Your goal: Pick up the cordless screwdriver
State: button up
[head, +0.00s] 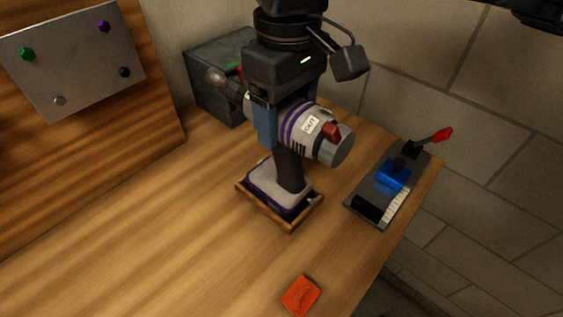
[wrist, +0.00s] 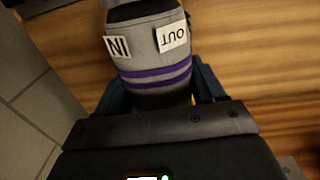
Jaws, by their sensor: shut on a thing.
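The cordless screwdriver (head: 308,131) is grey with purple bands, a red switch and an "OUT" label, and it stands upright over a small wooden-edged tray (head: 268,213). My gripper (head: 266,128) comes down from above and is shut on the screwdriver's barrel, with a blue finger showing on its near side. In the wrist view the barrel of the screwdriver (wrist: 152,55) lies between the two blue fingers (wrist: 158,92), with "IN" and "OUT" labels showing. Whether the base touches the tray is hard to tell.
A dark metal box (head: 205,88) stands behind the gripper. A grey device with a blue block and red-tipped lever (head: 394,175) lies to the right, near the table edge. An orange-red piece (head: 300,296) lies in front. A metal panel with knobs (head: 75,60) is at left. The left tabletop is clear.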

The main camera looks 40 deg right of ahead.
aim_at(289, 98)
jog(key=shift+r, duration=0.2)
jog(key=shift+r, duration=1.9)
jog(key=shift+d+r+b, duration=0.1)
jog(key=shift+r+b, duration=0.2)
jog(key=shift+s+d+r+p, duration=0.65)
jog(key=shift+s+d+r, duration=0.5)
jog(key=shift+d+r, duration=0.6)
jog(key=shift+s+d+r+p, duration=0.6)
jog(key=shift+s+d+r, duration=0.6)
jog(key=shift+r, duration=0.8)
jog(key=shift+s+d+r+p, duration=0.65)
jog(key=shift+s+d+r, duration=0.4)
jog(key=shift+d+r, duration=0.75)
jog(key=shift+a, duration=0.15)
